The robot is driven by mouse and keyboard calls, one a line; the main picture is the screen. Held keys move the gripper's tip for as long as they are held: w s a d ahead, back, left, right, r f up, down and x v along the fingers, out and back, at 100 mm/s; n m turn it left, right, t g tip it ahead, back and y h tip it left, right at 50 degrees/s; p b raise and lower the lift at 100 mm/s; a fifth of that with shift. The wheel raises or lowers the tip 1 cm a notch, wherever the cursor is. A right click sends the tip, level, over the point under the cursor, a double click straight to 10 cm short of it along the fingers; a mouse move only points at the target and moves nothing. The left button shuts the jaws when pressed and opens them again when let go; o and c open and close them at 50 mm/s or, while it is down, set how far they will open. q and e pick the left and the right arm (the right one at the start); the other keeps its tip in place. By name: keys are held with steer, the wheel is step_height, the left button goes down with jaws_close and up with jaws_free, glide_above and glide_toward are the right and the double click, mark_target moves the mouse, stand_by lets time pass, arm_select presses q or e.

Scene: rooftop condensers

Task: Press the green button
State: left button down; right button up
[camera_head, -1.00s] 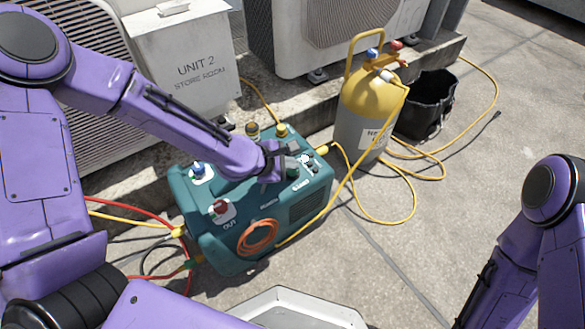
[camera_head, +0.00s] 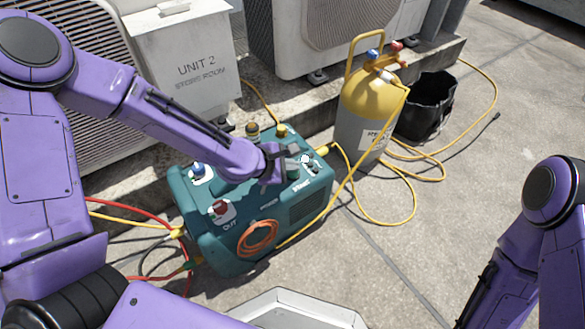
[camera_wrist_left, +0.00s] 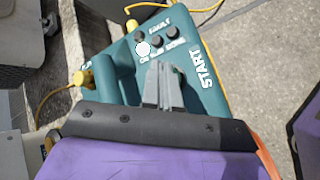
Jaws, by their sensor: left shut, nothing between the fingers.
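The teal machine (camera_head: 225,235) stands on the ground in the head view, with a START label (camera_head: 300,186) on its top. My left gripper (camera_head: 286,162) is shut and empty over the machine's top, beside that label. In the left wrist view the closed fingertips (camera_wrist_left: 164,70) point at the panel between the START label (camera_wrist_left: 203,70) and a row of small round lamps (camera_wrist_left: 157,42), one of them bright white. I cannot make out the green button; the fingers cover part of the panel. Whether the tips touch the surface cannot be told. My right gripper is out of view.
A red knob (camera_head: 220,208) and a blue knob (camera_head: 198,169) sit on the machine. A yellow-topped cylinder (camera_head: 372,105) and a black bucket (camera_head: 428,105) stand behind right. Yellow and red hoses cross the ground. Open paving (camera_head: 440,210) lies to the right.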

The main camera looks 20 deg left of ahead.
mark_target(290, 173)
arm_select(q)
steer(key=shift+s+a+f+b, duration=0.1)
steer(key=shift+s+f+b, duration=0.1)
steer(key=shift+f, duration=0.3)
steer(key=shift+s+a+f+b, duration=0.1)
steer(key=shift+f+b, duration=0.05)
steer(key=shift+f, duration=0.3)
steer(key=shift+w+r+p, duration=0.2)
steer(key=shift+r+p, duration=1.05)
steer(key=shift+p, duration=0.15)
steer(key=shift+r, duration=0.3)
step_height(290, 173, up, 5)
steer(key=p, duration=0.6)
steer(key=shift+d, duration=0.1)
steer(key=shift+f, duration=0.1)
